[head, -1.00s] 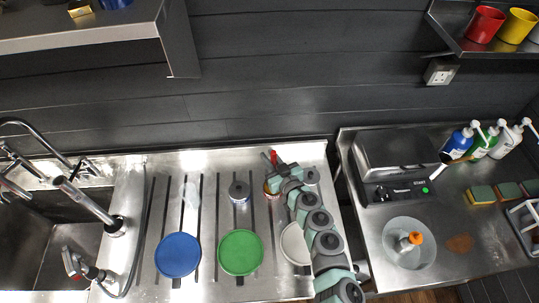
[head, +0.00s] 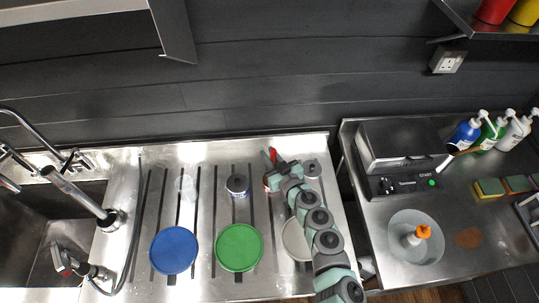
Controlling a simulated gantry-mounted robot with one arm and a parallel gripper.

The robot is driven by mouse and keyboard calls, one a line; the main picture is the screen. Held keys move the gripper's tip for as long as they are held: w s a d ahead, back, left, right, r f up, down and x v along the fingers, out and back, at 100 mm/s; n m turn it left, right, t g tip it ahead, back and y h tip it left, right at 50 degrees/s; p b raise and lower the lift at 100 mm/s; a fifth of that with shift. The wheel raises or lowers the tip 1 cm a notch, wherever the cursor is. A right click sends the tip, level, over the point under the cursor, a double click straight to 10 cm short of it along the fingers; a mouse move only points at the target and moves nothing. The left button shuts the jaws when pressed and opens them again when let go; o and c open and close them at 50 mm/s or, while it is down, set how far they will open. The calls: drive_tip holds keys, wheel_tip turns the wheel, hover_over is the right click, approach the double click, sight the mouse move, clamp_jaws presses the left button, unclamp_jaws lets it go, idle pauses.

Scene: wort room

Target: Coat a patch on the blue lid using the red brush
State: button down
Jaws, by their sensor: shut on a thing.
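The blue lid (head: 174,250) lies flat on the grooved steel drainboard, at the left of a row of round lids. The red brush (head: 272,154) shows as a short red handle at the end of my arm, at the back right of the drainboard. My gripper (head: 274,171) is shut on it, well to the right of and behind the blue lid. The bristles are hidden by the gripper and by a small container (head: 266,184) with an orange-brown edge beside it. I cannot tell whether the brush is inside that container.
A green lid (head: 239,247) lies right of the blue one; a pale lid (head: 295,240) is partly under my arm. A grey-topped can (head: 237,185), another can (head: 312,169) and a clear object (head: 186,187) stand behind. A sink (head: 50,240) with taps is at left.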

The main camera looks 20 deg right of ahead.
sight(273, 149)
drive_tip(key=shift+f, duration=0.55)
idle(2.1)
drive_tip(key=shift+r, duration=0.1)
wheel_tip(273, 149, up, 7)
drive_tip(key=p, duration=0.8)
idle(0.8)
